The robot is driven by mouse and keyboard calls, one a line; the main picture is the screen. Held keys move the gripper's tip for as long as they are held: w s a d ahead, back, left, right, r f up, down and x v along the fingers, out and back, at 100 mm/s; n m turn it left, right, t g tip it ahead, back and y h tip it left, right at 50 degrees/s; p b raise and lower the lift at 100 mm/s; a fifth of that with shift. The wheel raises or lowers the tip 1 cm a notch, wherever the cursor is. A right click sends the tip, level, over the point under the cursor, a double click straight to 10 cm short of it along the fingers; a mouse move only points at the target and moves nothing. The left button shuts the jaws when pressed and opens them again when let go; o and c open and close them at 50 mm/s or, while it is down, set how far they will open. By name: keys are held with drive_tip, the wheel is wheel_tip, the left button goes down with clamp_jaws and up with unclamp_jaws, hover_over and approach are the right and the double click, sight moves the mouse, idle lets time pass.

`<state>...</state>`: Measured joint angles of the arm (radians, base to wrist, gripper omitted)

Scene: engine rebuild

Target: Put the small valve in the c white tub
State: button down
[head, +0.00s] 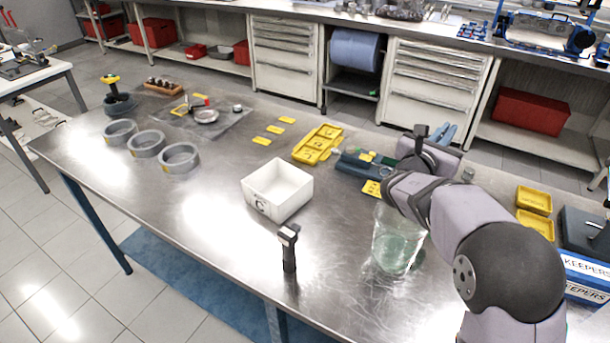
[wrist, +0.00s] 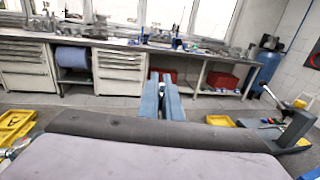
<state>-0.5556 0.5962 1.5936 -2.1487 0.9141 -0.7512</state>
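The white tub (head: 272,197) marked C stands open on the steel table, near the middle of the head view. Its visible inside looks empty. My gripper (head: 446,132) is to the right of and beyond the tub, with its blue fingers pointing away toward the back cabinets. In the wrist view my gripper (wrist: 162,82) shows two blue fingers side by side with a narrow gap, and I make out nothing held between them. I cannot pick out the small valve for certain in either view.
A black upright device (head: 289,248) stands before the tub. Yellow trays (head: 317,144) lie behind it. Grey rings (head: 146,144) and a wooden rack of small parts (head: 163,87) are at left.

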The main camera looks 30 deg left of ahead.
drive_tip(key=s+a+r+n+g+y+p, duration=0.15)
drive_tip(key=s+a+y, duration=0.25)
drive_tip(key=s+a, duration=0.6)
drive_tip(key=s+a+r+n+y, duration=0.3)
drive_tip(key=s+a+y, duration=0.15)
drive_tip(key=a, duration=0.95)
drive_tip(key=s+a+r+n+y+p, duration=0.1)
drive_tip(key=s+a+r+n+y, duration=0.15)
drive_tip(key=s+a, duration=0.8)
wheel_tip(320, 180, down, 11)
drive_tip(key=w+a+p, duration=0.2)
drive_tip(key=shift+w+p, duration=0.2)
drive_tip(key=shift+p, duration=0.1)
drive_tip(key=shift+f+b, duration=0.6)
drive_tip(key=shift+b, duration=0.35)
drive_tip(key=c, duration=1.9)
unclamp_jaws()
drive_tip(key=shift+c, duration=0.2)
drive_tip(key=shift+r, duration=0.1)
